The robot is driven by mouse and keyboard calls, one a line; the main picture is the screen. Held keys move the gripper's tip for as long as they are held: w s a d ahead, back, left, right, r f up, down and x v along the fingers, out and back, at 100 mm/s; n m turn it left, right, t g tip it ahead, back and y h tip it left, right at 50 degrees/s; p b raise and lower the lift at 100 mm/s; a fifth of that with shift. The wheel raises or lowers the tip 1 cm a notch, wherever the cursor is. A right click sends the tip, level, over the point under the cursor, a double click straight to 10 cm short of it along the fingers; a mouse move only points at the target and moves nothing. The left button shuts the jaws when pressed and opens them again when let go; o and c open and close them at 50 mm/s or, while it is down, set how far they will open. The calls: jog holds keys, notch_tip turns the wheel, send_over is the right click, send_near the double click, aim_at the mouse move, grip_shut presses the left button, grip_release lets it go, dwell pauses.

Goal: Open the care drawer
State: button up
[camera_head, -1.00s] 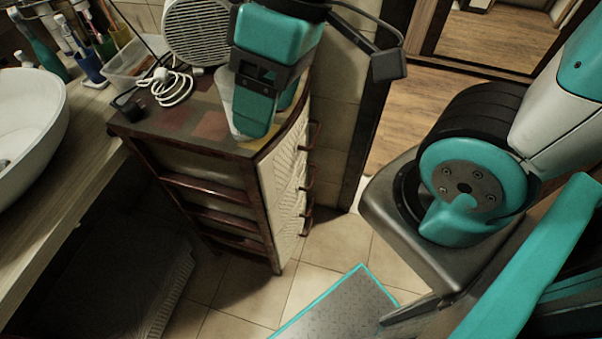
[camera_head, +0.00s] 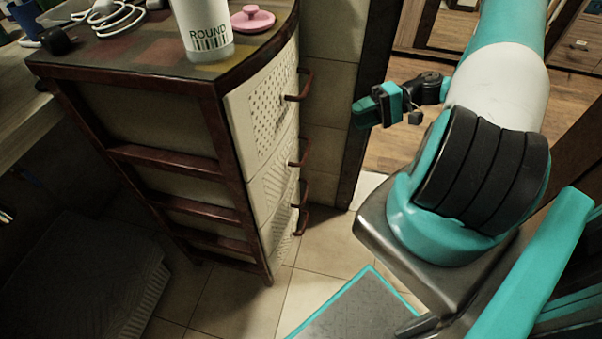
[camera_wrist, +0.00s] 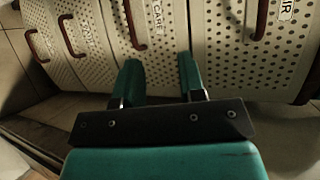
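The care drawer (camera_wrist: 160,62) is a perforated cream front with a CARE label in the wrist view. Its dark red handle (camera_wrist: 131,26) lies ahead and slightly left of the fingers. The drawer looks closed. My gripper (camera_wrist: 160,82) is open and empty, with its teal fingers apart and pointing at the drawer front, short of the handle. In the head view my gripper (camera_head: 368,108) is right of the drawer unit (camera_head: 262,105), clear of the handles. Labels cannot be read in the head view.
The HAIR drawer (camera_wrist: 250,60) is right of the care drawer in the wrist view; other drawers are at its left. A white ROUND container (camera_head: 203,35), a pink lid (camera_head: 252,19) and a white cable (camera_head: 108,18) sit on the unit. Tiled floor (camera_head: 318,255) is free in front.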

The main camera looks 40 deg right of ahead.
jog(key=t+b, duration=0.2)
send_near(307, 149)
jog(key=shift+m, duration=0.4)
jog(key=x, duration=1)
jog(key=shift+f+p, duration=0.3)
grip_shut()
